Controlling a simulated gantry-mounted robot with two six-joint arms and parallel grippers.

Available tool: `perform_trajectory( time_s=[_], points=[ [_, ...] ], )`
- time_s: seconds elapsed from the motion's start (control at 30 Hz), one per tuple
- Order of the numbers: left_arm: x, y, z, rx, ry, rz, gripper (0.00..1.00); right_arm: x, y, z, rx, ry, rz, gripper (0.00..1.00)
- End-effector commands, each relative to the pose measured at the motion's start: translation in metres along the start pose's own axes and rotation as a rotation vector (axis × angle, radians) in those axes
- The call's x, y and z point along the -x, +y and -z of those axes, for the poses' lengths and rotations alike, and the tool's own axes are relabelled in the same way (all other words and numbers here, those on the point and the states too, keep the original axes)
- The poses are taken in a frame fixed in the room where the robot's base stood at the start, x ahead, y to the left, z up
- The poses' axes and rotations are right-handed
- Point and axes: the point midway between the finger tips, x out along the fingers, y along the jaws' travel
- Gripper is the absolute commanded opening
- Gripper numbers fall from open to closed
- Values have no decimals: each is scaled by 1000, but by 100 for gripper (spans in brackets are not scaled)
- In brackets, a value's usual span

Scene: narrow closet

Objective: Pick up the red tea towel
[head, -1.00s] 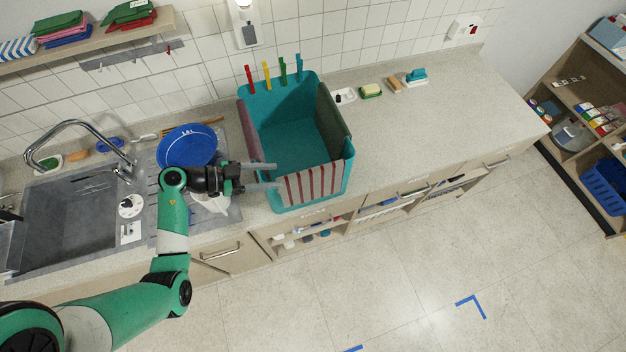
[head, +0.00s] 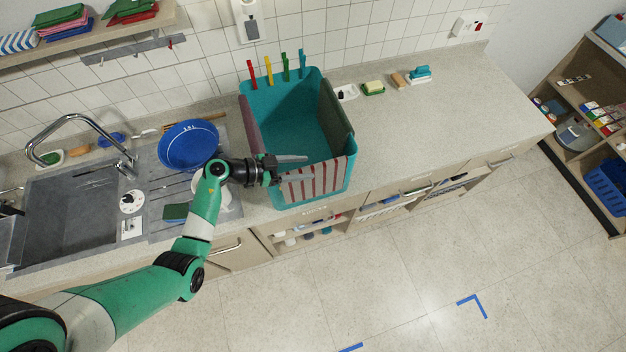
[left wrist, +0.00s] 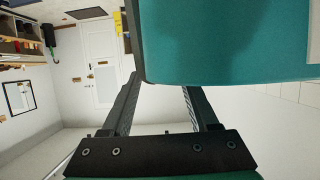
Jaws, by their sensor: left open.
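A teal bin (head: 300,115) stands on the counter with cloths over its rim. A plain dull-red cloth (head: 250,125) hangs on its left wall, a dark green one (head: 334,120) on the right, and a red-and-white striped one (head: 318,180) on the front. I cannot tell which is the red tea towel. My left gripper (head: 288,168) is open at the bin's front left corner, its fingers pointing right, one seeming to reach over the bin. In the left wrist view, the open fingers (left wrist: 160,92) are close to a teal bin wall (left wrist: 230,45); contact is unclear.
A blue bowl (head: 187,146) stands left of the bin, near the sink (head: 72,222). Several coloured pegs stand at the bin's back rim. A wall shelf (head: 95,42) holds folded cloths. The counter (head: 430,120) right of the bin is mostly clear.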

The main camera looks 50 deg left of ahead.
Motion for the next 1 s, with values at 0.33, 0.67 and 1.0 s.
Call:
perform_trajectory(
  time_s=[0.33, 0.67, 1.0],
  points=[
    [-15, 0, 0, 0, 0, 0, 60, 3, 0, -3, 0, 0, 0, 50],
    [-15, 0, 0, 0, 0, 0, 1, 3, 0, -3, 0, 0, 0, 50],
    [-15, 0, 0, 0, 0, 0, 0, 3, 0, -3, 0, 0, 0, 50]
  ],
)
